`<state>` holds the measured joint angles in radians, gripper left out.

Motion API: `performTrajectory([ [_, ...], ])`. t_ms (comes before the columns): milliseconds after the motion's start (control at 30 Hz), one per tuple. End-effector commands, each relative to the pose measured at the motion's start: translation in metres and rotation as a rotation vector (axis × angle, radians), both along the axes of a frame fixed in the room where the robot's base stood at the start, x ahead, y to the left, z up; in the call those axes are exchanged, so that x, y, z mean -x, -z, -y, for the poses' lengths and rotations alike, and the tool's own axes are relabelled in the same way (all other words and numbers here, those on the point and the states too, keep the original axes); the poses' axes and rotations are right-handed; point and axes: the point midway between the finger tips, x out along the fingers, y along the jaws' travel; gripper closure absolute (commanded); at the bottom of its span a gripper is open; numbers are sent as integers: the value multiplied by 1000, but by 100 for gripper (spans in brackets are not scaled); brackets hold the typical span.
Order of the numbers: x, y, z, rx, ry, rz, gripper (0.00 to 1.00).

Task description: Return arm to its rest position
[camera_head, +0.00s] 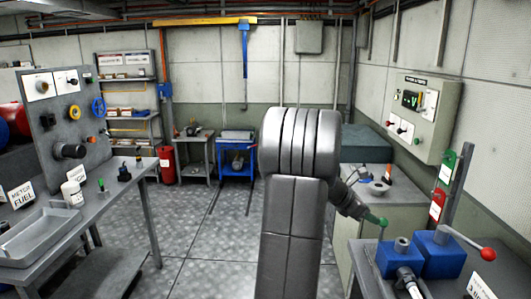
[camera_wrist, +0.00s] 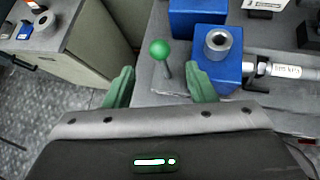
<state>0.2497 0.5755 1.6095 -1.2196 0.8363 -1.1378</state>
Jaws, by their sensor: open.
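My arm reaches forward and down to the right in the head view. My gripper (camera_head: 366,216) is small there, close beside the blue valve blocks, and its fingers are hard to make out. In the wrist view my gripper (camera_wrist: 160,69) is open, with its two green fingers spread apart and nothing held. A green ball knob (camera_wrist: 160,49) on a thin stem stands in front of the gap between the fingertips. It also shows in the head view (camera_head: 382,221), overlapping the gripper end.
Blue blocks (camera_head: 444,256) stand on the right bench, one with a red-knobbed lever (camera_head: 488,254). A grey cabinet (camera_wrist: 88,60) is to the left in the wrist view. A left bench (camera_head: 100,212) carries a tray and controls. The floor (camera_head: 205,255) between is clear.

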Motion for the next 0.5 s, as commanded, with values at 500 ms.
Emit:
performTrajectory([
  [500, -22, 57, 72, 0, -4, -1, 49],
])
